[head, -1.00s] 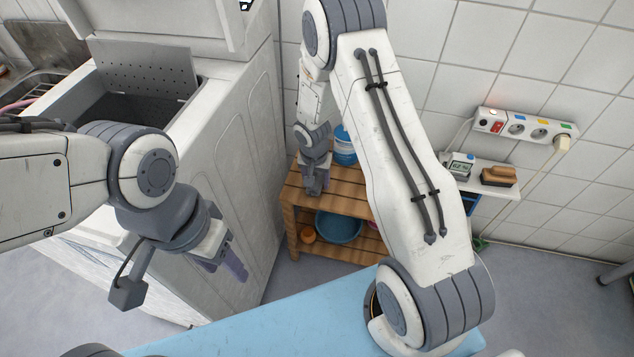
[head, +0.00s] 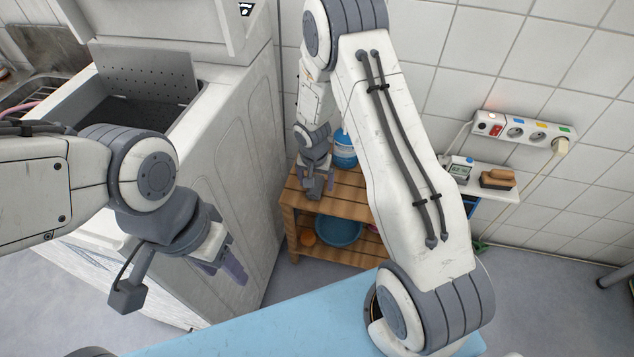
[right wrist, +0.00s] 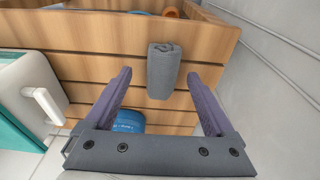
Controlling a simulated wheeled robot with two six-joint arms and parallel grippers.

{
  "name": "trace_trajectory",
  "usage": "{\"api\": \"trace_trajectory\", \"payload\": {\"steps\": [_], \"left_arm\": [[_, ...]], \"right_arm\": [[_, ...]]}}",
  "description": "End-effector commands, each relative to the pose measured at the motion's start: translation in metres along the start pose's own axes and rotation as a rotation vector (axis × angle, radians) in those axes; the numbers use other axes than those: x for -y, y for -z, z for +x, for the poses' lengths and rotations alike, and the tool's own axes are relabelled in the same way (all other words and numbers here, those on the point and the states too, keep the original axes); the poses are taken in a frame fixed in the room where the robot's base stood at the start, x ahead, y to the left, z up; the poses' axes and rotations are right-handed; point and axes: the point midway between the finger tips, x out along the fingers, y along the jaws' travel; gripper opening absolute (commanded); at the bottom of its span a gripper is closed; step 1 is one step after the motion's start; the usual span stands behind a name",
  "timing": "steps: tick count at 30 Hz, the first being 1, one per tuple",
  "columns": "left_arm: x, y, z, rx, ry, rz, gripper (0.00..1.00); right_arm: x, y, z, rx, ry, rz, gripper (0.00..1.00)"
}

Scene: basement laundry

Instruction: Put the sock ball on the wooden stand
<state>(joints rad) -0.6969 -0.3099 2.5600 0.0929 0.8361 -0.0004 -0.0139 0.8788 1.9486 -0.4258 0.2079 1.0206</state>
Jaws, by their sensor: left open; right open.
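The sock ball is a dark grey rolled bundle (right wrist: 164,70) lying on the slatted top of the wooden stand (right wrist: 88,66), near one edge. The wooden stand (head: 348,190) also shows in the head view, low against the tiled wall. My right gripper (right wrist: 158,76) is open, its two purple fingers on either side of the space by the sock ball, with visible gaps to both. In the head view my right gripper (head: 316,178) is over the stand top, and the sock ball is hard to tell from it. My left gripper (head: 232,268) is open and empty beside the white machine.
A blue container (head: 344,150) stands on the stand top, close to my right gripper. A blue basin (head: 338,230) and an orange item (head: 308,239) are on the lower shelf. The white machine (head: 225,150) stands left. A wall shelf (head: 490,186) holds a brush (head: 498,179).

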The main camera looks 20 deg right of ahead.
Motion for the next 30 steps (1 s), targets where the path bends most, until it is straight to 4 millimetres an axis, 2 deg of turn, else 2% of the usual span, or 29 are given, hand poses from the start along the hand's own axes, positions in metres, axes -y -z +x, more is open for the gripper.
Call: {"api": "trace_trajectory", "payload": {"steps": [1, 9, 12, 17, 20, 23, 25, 28, 30], "left_arm": [[-0.001, 0.0, -0.007, 0.0, 0.0, 0.0, 0.5], [-0.002, 0.001, -0.026, 0.0, 0.0, 0.0, 0.5], [-0.002, 0.002, -0.03, 0.0, 0.0, 0.0, 0.5], [-0.002, 0.002, -0.033, 0.0, 0.0, 0.0, 0.5], [-0.002, 0.002, -0.034, 0.0, 0.0, 0.0, 0.5], [-0.002, 0.002, -0.034, 0.0, 0.0, 0.0, 0.5], [-0.002, 0.002, -0.033, 0.0, 0.0, 0.0, 0.5], [-0.002, 0.002, -0.033, 0.0, 0.0, 0.0, 0.5], [-0.002, 0.002, -0.033, 0.0, 0.0, 0.0, 0.5]], "right_arm": [[0.001, 0.001, -0.015, -0.003, 0.003, 0.001, 0.89], [0.0, 0.001, -0.074, -0.003, 0.002, 0.001, 0.89], [0.0, 0.001, -0.09, -0.001, 0.001, 0.001, 0.89], [0.0, 0.0, -0.105, 0.0, 0.0, -0.001, 0.89], [0.005, -0.006, -0.119, -0.001, 0.004, -0.034, 0.89], [0.018, -0.028, -0.15, 0.001, 0.013, -0.141, 0.89], [0.028, -0.056, -0.182, 0.007, 0.026, -0.264, 0.89], [0.033, -0.109, -0.232, 0.026, 0.05, -0.481, 0.89], [0.028, -0.149, -0.262, 0.044, 0.072, -0.639, 0.89]]}}
